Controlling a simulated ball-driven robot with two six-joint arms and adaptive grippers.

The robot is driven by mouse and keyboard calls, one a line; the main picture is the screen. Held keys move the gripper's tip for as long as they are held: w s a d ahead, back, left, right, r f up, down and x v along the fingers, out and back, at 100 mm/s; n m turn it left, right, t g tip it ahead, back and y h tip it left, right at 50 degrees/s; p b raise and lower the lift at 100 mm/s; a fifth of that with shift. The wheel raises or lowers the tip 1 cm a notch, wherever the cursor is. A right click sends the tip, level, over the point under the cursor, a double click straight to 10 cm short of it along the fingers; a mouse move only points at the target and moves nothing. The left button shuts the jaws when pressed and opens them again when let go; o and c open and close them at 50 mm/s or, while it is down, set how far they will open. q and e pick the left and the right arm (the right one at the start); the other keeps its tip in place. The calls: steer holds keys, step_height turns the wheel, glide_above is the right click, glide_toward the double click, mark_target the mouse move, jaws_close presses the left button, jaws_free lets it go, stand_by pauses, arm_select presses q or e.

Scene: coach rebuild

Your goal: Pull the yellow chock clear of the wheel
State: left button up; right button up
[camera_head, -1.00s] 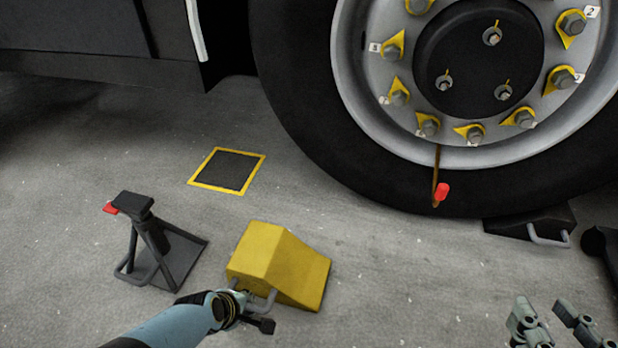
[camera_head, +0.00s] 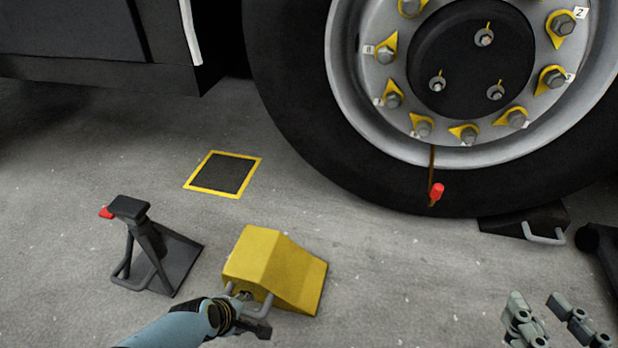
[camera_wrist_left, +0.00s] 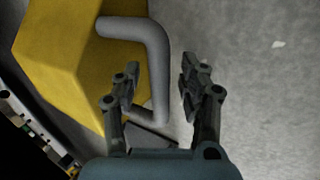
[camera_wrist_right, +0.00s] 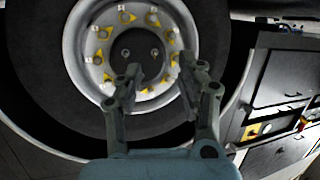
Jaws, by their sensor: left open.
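The yellow chock (camera_head: 274,270) sits on the floor to the left of the wheel's tyre (camera_head: 310,125), with bare floor between them. Its grey bar handle (camera_head: 266,303) is on its near side. My left gripper (camera_head: 250,315) is at this handle. In the left wrist view, my left gripper (camera_wrist_left: 157,85) is open, with part of the grey handle (camera_wrist_left: 158,70) between its fingers and the chock (camera_wrist_left: 75,65) beyond on the left. My right gripper (camera_head: 546,318) is open and empty at lower right, away from the chock; it also shows in the right wrist view (camera_wrist_right: 160,78).
A dark jack stand (camera_head: 150,245) with a red tip stands just left of the chock. A yellow-bordered dark square (camera_head: 223,173) lies on the floor behind it. A dark chock with a grey handle (camera_head: 525,222) sits by the tyre at right. Floor between is clear.

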arm_select(q)
steer(key=shift+r, duration=0.25)
steer(key=shift+s+a+r+p, duration=0.1)
steer(key=shift+s+r+p, duration=0.15)
steer(key=shift+r+p, duration=0.4)
steer(key=shift+s+a+r+p, duration=0.1)
steer(key=shift+s+r+p, duration=0.1)
steer(key=shift+p, duration=0.25)
arm_select(e)
steer(key=s+f+g, duration=0.4)
steer(key=f, duration=0.1)
arm_select(q)
steer(key=p+v, duration=0.4)
steer(key=shift+s+r, duration=0.2)
arm_select(e)
steer(key=r+g, duration=0.1)
steer(key=g, duration=0.1)
steer(key=r+g, duration=0.1)
steer(key=r, duration=0.1)
steer(key=d+r+g+h, duration=0.1)
steer(key=r+g, duration=0.1)
steer(key=shift+s+d+m+g, duration=0.1)
steer(key=shift+s+m+g, duration=0.1)
steer(key=shift+m+g, duration=0.15)
arm_select(q)
steer(key=shift+s+r, duration=0.1)
